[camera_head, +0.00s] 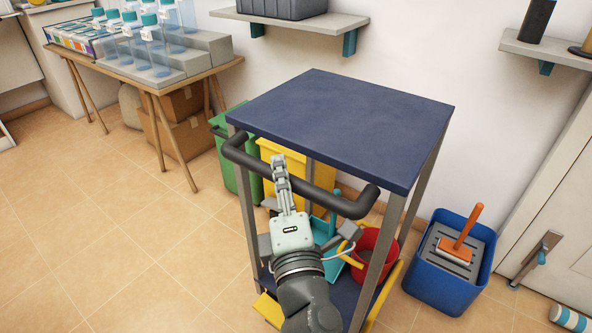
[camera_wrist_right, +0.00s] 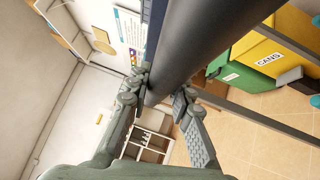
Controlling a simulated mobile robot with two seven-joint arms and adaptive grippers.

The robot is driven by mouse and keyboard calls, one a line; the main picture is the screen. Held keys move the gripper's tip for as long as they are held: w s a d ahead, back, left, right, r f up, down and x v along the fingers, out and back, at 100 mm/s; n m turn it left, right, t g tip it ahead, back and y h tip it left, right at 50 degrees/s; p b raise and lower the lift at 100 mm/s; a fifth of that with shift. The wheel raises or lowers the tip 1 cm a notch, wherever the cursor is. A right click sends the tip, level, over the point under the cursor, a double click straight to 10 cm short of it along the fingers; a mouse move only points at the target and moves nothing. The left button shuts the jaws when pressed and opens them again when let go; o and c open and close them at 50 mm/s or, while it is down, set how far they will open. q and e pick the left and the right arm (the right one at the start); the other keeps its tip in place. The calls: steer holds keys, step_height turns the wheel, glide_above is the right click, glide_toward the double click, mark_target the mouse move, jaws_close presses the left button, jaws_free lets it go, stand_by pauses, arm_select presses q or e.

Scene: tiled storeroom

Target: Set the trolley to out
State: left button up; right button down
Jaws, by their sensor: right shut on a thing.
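The trolley (camera_head: 345,120) has a dark blue top, grey metal legs and a lower blue shelf. Its thick black handle bar (camera_head: 325,198) runs along the near side. My right gripper (camera_head: 279,168) reaches up from below and is shut on this handle, left of its middle. In the right wrist view the handle (camera_wrist_right: 205,45) passes between the two fingers (camera_wrist_right: 160,97), with the edge of the trolley top beside it. The fingertips are partly hidden by the bar. My left gripper is in neither view.
A red bucket (camera_head: 375,255) shows at the trolley's lower level. Green (camera_head: 237,160) and yellow (camera_head: 295,155) bins stand behind it. A blue mop bucket (camera_head: 447,270) stands right, near a door. A wooden table (camera_head: 150,92) with bottles stands back left. The tiled floor at left is clear.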

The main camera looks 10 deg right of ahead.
mark_target(268, 176)
steer(key=shift+s+a, duration=0.85)
steer(key=shift+a, duration=0.25)
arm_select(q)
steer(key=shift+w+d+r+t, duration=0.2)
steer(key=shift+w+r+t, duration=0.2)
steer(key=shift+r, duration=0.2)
arm_select(e)
steer(key=shift+a, duration=0.15)
steer(key=c, duration=1.3)
jaws_free()
steer(key=shift+s, duration=0.15)
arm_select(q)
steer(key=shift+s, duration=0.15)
